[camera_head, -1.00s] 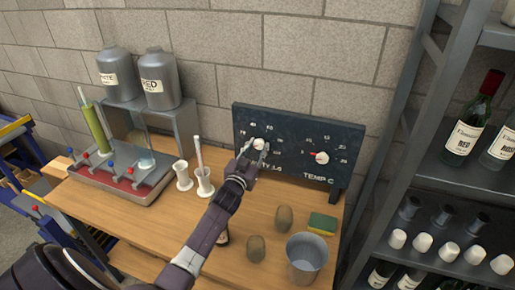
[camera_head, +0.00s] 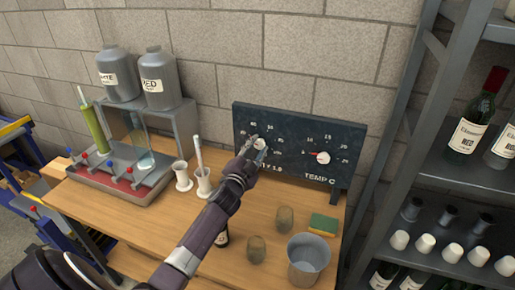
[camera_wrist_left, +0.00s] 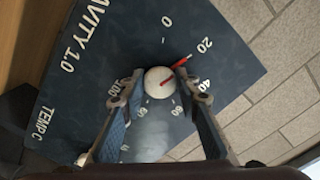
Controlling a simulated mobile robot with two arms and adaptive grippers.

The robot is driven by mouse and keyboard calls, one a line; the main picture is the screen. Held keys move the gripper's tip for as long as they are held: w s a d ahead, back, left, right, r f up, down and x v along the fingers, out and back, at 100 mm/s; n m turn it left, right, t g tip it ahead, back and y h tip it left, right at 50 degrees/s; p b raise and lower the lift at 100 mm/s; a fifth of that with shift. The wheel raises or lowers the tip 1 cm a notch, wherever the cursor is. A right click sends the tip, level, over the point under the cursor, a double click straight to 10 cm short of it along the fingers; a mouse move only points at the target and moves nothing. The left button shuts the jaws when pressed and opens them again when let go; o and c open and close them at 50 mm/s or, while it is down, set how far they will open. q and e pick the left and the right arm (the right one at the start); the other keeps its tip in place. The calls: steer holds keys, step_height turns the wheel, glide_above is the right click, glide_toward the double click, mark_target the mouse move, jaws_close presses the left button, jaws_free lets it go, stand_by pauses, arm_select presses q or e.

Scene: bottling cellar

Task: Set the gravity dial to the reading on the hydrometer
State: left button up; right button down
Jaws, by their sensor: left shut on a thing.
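The gravity dial is a white round knob (camera_head: 260,143) with a red pointer, on the left of a dark panel (camera_head: 290,122). My left gripper (camera_head: 256,148) is at it, fingers closed on the knob's two sides. The gripper hides part of the scale. A slanted green tube (camera_head: 94,128) at the left has a thin pale stem, seemingly the hydrometer (camera_head: 82,96); its reading is too small to read. My right gripper is not in view.
The temperature knob (camera_head: 323,157) is to the right on the panel. Two white holders (camera_head: 182,178), one with a rod, stand left of my arm. Two brown cylinders (camera_head: 285,218), a sponge (camera_head: 323,224) and a grey bucket (camera_head: 307,262) stand front right. A bottle shelf (camera_head: 440,178) borders the right.

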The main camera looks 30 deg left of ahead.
mark_target(262, 116)
arm_select(q)
steer(key=shift+m, duration=0.3)
steer(key=o, duration=1.1)
step_height(262, 116, up, 10)
steer(key=shift+s+f, duration=0.1)
steer(key=shift+f, duration=0.1)
steer(key=shift+r, duration=0.2)
steer(key=shift+o, duration=0.3)
